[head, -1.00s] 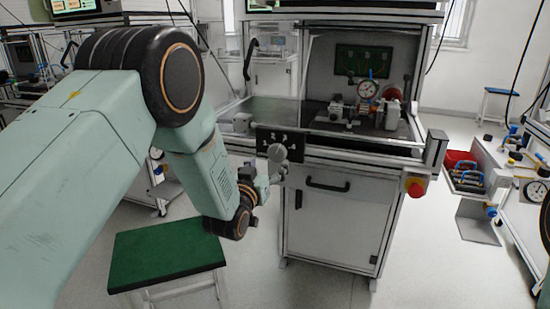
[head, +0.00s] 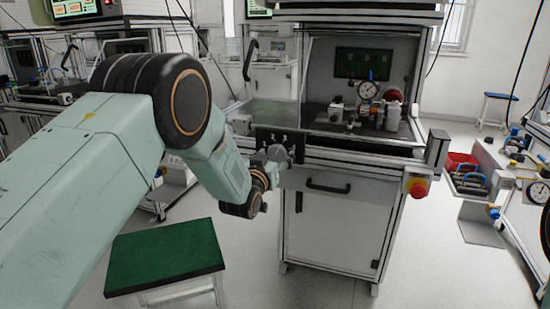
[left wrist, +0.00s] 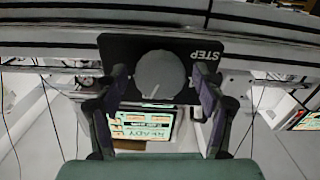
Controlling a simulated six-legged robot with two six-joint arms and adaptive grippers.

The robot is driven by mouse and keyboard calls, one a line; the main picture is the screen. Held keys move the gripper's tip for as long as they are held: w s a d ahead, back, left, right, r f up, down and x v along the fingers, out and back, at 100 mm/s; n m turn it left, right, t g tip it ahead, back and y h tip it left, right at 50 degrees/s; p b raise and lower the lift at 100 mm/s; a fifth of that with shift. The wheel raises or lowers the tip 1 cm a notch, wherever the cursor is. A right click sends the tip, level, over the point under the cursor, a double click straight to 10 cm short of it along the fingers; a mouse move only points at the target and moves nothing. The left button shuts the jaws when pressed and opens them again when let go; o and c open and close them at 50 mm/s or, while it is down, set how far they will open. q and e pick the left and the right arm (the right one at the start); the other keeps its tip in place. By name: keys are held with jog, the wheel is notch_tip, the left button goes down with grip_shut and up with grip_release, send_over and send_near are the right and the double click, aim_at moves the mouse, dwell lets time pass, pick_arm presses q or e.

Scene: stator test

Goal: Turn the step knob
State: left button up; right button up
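The step knob (left wrist: 160,75) is a round grey knob with a white pointer line, on a black panel (left wrist: 133,50) marked STEP, upside down in the left wrist view. In the head view the knob (head: 277,152) shows at the left front of the test cabinet, partly behind my arm's end. My left gripper (left wrist: 161,84) is open, with one finger on each side of the knob and a visible gap to it on both sides. In the head view the gripper (head: 273,168) is small and its fingers are hard to make out. My right gripper is not in view.
The cabinet's front rail (head: 340,157) runs right of the panel, with a red emergency button (head: 417,188) at its right end. A drawer handle (head: 328,187) sits below. A green-topped stool (head: 165,254) stands at lower left. Floor at right is partly clear.

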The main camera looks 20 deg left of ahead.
pick_arm(q)
jog(key=c, duration=0.9)
jog(key=shift+c, duration=0.2)
jog(key=m+p, duration=0.1)
jog(key=m, duration=0.3)
jog(key=m+p, duration=0.1)
jog(key=m, duration=0.3)
jog(key=shift+m+p, duration=0.3)
jog(key=shift+m, duration=0.1)
jog(key=o, duration=1.2)
